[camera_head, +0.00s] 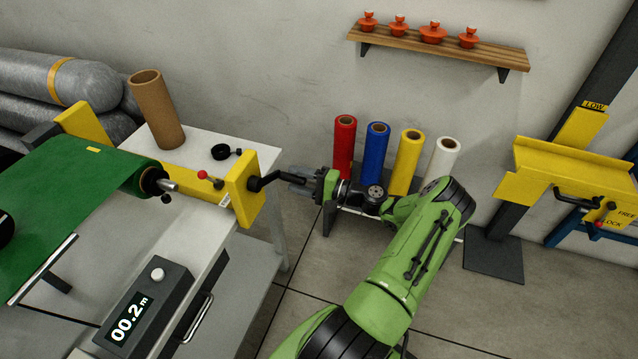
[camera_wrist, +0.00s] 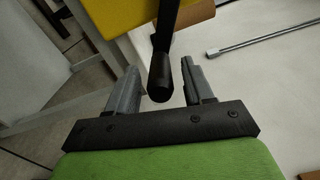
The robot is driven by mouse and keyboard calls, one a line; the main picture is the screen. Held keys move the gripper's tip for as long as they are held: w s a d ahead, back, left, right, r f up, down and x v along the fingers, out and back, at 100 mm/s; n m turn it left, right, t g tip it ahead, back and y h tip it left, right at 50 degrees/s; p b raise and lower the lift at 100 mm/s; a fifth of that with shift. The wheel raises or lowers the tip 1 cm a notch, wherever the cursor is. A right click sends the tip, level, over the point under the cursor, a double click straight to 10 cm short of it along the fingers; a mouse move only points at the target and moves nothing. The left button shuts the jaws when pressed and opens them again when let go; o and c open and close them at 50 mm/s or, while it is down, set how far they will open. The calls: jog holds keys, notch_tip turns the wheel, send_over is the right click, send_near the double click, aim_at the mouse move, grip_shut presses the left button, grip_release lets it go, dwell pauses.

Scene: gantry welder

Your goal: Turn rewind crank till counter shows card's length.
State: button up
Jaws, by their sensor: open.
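The black rewind crank (camera_head: 258,184) sticks out of a yellow bearing block (camera_head: 241,190) at the right end of the roller. My gripper (camera_head: 296,181) is at its handle. In the wrist view the crank's dark handle (camera_wrist: 160,82) points toward my palm, between the two open fingers (camera_wrist: 160,66), with a gap visible on each side. The counter (camera_head: 131,319) on the front rail reads 00.2 m. Green sheet (camera_head: 75,185) runs onto the roll beside the block. A small white label (camera_head: 225,200) is on the yellow frame, too small to read. I cannot make out a card with a length.
A red-knobbed lever (camera_head: 203,175), a cardboard tube (camera_head: 157,110) and a black ring-shaped part (camera_head: 221,152) are near the roller. Red, blue, yellow and white rolls (camera_head: 443,160) stand behind my arm. A yellow bracket (camera_head: 570,170) is at right. Floor (camera_head: 300,275) shows between the bench and my arm.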

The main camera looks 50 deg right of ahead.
jog(key=v, duration=1.4)
jog(key=w+a+m+b, duration=0.1)
jog(key=w+a+m, duration=0.1)
jog(key=w+m, duration=0.3)
jog(key=w+a+m+b, duration=0.1)
jog(key=w+m+b, duration=0.1)
jog(key=w+m, duration=0.3)
jog(key=w+a+m+b, duration=0.2)
jog(key=w+m, duration=0.3)
jog(key=shift+w+a+r, duration=0.15)
jog(key=shift+w+a, duration=0.05)
jog(key=shift+a, duration=0.1)
jog(key=shift+c, duration=0.5)
grip_shut()
